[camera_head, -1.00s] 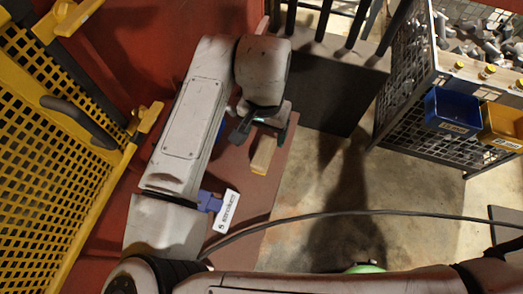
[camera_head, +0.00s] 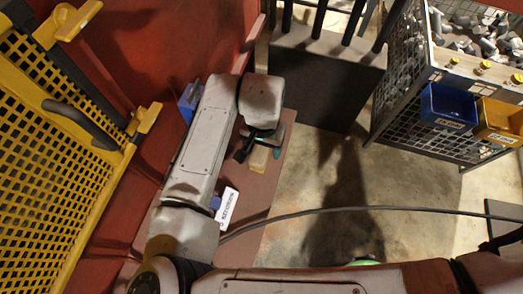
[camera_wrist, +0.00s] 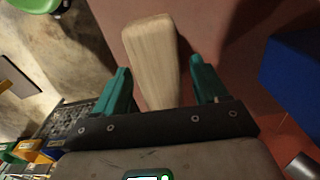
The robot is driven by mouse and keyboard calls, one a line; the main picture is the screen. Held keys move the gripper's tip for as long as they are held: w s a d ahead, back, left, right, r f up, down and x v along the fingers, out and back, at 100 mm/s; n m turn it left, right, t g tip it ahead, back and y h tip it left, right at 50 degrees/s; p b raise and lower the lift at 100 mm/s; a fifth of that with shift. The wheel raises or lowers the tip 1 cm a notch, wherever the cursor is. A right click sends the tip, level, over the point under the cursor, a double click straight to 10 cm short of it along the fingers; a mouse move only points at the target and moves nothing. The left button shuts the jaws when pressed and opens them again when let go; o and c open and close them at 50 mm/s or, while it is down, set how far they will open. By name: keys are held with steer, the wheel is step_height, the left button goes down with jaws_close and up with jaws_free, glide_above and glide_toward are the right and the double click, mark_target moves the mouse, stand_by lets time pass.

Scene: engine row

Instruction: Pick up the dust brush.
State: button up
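The dust brush (camera_wrist: 152,50) shows in the wrist view as a pale wooden block-like handle, lying on a reddish-brown surface. Its near end lies between the two teal fingers, with visible space on both sides. My gripper (camera_wrist: 162,84) is open and holds nothing. In the head view the brush (camera_head: 258,159) is partly covered by my gripper (camera_head: 262,147), which is above its upper end. Bristles cannot be made out in either view.
The brush lies on a reddish-brown top (camera_head: 256,190) with a white label (camera_head: 228,206). A blue box (camera_head: 189,101) stands beside my arm. Yellow mesh panels (camera_head: 50,190) are at left; a wire crate (camera_head: 410,105) with blue and yellow bins is at right.

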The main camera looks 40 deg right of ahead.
steer(key=c, duration=1)
steer(key=shift+o, duration=0.2)
steer(key=shift+r, duration=0.1)
steer(key=shift+r, duration=0.55)
steer(key=s+d+r+b, duration=0.1)
steer(key=s+r, duration=1)
steer(key=s, duration=0.3)
steer(key=shift+d+r+b, duration=0.15)
steer(key=shift+r+b, duration=0.2)
steer(key=shift+r, duration=0.05)
